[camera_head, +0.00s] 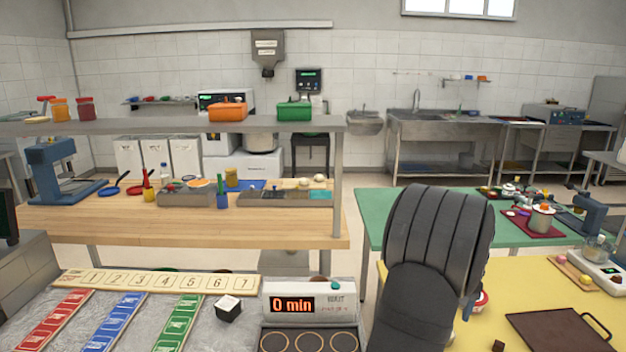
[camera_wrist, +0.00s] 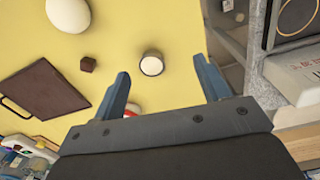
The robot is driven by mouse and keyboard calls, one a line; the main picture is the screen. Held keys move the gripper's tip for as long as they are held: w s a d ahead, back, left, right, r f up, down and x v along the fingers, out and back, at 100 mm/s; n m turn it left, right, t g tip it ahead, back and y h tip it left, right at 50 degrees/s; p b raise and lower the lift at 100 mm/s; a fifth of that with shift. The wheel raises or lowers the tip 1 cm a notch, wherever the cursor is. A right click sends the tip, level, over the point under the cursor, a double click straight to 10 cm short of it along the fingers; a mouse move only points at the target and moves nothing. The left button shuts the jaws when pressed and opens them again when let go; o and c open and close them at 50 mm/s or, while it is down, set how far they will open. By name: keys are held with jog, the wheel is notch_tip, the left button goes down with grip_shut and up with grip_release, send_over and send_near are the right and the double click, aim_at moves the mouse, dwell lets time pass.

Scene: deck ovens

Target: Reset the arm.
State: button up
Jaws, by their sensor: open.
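My gripper (camera_wrist: 165,90) is open in the wrist view, with its two blue fingers spread and nothing between their tips. It hangs over the edge of a yellow table (camera_wrist: 185,22). In the head view my dark arm (camera_head: 437,240) rises at the centre right and hides part of the yellow table (camera_head: 572,268). The gripper itself is mostly hidden behind the arm there.
The wrist view shows a small white-topped round thing (camera_wrist: 151,64), a brown cube (camera_wrist: 88,64), a dark brown board (camera_wrist: 45,93) and a white rounded object (camera_wrist: 68,15). A timer reading "0 min" (camera_head: 308,304) stands left of my arm. A green table (camera_head: 385,215) lies behind.

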jog(key=w+a+n, duration=0.3)
jog(key=w+a, duration=0.1)
jog(key=a, duration=0.7)
jog(key=w+a+n, duration=0.2)
jog(key=w+a, duration=0.2)
jog(key=a, duration=0.7)
jog(key=s+a+n, duration=0.1)
jog(key=a+n, duration=0.3)
jog(key=a, duration=1.8)
jog(key=shift+s+n, duration=0.2)
jog(key=shift+n, duration=0.1)
